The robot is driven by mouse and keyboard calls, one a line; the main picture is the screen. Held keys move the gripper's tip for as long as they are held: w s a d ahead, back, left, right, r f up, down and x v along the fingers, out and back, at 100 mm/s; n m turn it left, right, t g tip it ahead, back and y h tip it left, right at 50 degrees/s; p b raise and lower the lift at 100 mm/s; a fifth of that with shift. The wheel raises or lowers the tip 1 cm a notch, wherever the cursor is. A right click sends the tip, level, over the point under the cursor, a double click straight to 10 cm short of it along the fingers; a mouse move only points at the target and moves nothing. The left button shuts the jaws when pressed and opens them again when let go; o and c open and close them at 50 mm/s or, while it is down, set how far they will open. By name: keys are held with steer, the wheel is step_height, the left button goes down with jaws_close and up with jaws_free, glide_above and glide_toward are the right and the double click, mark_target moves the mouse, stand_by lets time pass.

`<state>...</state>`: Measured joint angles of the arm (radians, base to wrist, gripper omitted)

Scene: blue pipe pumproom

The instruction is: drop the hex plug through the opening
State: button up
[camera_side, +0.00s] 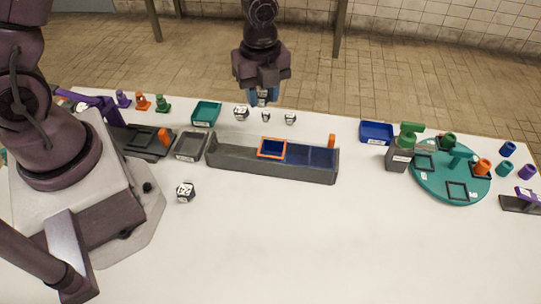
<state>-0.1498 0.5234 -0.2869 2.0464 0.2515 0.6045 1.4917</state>
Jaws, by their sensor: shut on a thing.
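My gripper (262,99) points down at the top centre of the side view, behind the long grey box (222,157). It is shut on a small pale-and-dark piece (262,94), which I take for the hex plug. Its shape is mostly hidden by the fingers and too small to make out. An orange-framed opening (272,148) with a blue inside lies in the top of the grey box, near its middle. The gripper is apart from the opening, higher in the picture and slightly left of it.
Small black-and-white labelled pieces (241,112) stand behind the box; another (185,192) lies in front. A teal tray (206,113), a grey tray (189,146) and a blue tray (376,132) flank the box. A teal turntable (451,190) stands right.

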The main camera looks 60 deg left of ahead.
steer(key=shift+d, duration=0.1)
glide_toward(270, 143)
steer(key=s+d+r, duration=0.1)
steer(key=d+r, duration=0.1)
steer(key=shift+s+d+f, duration=0.1)
steer(key=shift+d+f, duration=0.05)
steer(key=shift+f, duration=1.95)
steer(key=shift+d+f, duration=0.15)
steer(key=shift+f, duration=1.9)
steer(key=o, duration=0.8)
steer(key=shift+o, duration=1.2)
steer(key=shift+f, duration=0.1)
steer(key=shift+s, duration=0.15)
steer(key=shift+s+a, duration=0.1)
